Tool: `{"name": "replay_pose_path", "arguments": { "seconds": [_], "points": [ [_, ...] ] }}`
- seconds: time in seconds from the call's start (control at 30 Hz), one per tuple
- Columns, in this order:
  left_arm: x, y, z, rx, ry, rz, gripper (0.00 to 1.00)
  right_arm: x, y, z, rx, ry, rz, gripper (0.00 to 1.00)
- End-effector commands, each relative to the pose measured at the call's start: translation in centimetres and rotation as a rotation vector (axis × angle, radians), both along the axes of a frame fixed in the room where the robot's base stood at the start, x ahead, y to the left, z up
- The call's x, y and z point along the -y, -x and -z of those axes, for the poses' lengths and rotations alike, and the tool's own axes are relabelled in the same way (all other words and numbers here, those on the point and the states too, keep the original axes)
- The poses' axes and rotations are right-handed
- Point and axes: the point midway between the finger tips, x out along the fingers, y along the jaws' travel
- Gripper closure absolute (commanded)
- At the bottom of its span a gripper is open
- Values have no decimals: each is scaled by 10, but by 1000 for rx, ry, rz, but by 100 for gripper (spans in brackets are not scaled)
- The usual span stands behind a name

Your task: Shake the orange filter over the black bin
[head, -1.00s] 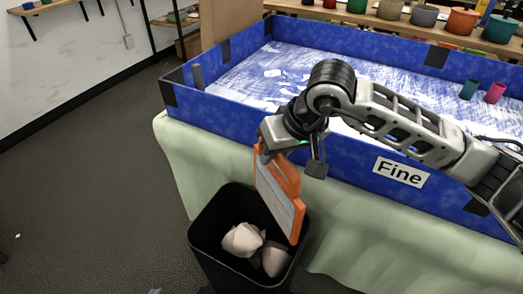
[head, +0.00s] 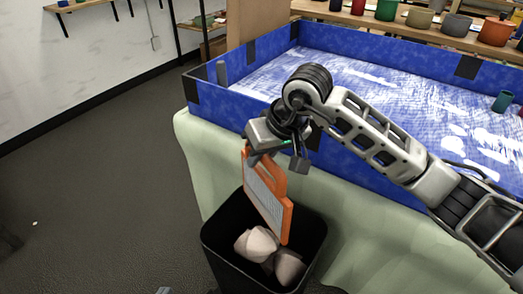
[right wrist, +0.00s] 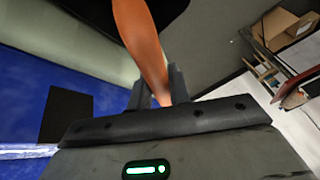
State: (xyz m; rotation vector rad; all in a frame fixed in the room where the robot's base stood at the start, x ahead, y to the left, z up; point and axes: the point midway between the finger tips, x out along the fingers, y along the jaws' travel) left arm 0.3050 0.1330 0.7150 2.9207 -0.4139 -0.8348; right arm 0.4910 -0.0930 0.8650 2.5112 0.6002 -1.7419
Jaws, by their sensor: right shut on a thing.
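The orange filter (head: 268,200) is a flat orange frame with a grey mesh panel. My right gripper (head: 256,155) is shut on its upper edge. The filter hangs steeply tilted, its lower end over the opening of the black bin (head: 222,262). In the right wrist view the orange filter (right wrist: 143,40) runs up from between the fingers of my right gripper (right wrist: 160,88). Crumpled pale pieces (head: 257,243) lie inside the bin. Only a small grey tip, probably my left gripper (head: 163,290), shows at the bottom edge; its jaws are hidden.
A blue-walled tray (head: 236,104) with white marks on its floor stands on a table with a pale green cloth (head: 190,135), right behind the bin. Several coloured pots stand on a shelf at the back.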

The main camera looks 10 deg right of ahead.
Motion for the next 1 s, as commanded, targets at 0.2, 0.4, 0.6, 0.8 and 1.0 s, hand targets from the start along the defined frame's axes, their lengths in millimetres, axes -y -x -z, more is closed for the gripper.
{"name": "replay_pose_path", "arguments": {
  "seconds": [0.2, 0.4, 0.6, 0.8, 1.0],
  "points": [
    [0, -1, -1, 4, 0, 0, 100, 0, 0, 1, 1, 0, 0, 100],
    [0, -1, -2, 3, 0, 1, 100, 0, 0, -2, 2, -1, 0, 100],
    [0, 0, -9, -1, 0, 1, 100, 1, -1, -25, 5, 2, 1, 100],
    [0, 0, -10, -1, 0, 1, 100, 0, 0, -34, 1, 1, 1, 100],
    [1, 0, -8, -2, 0, 1, 100, 0, 0, -32, 1, 1, 1, 100]
  ]
}}
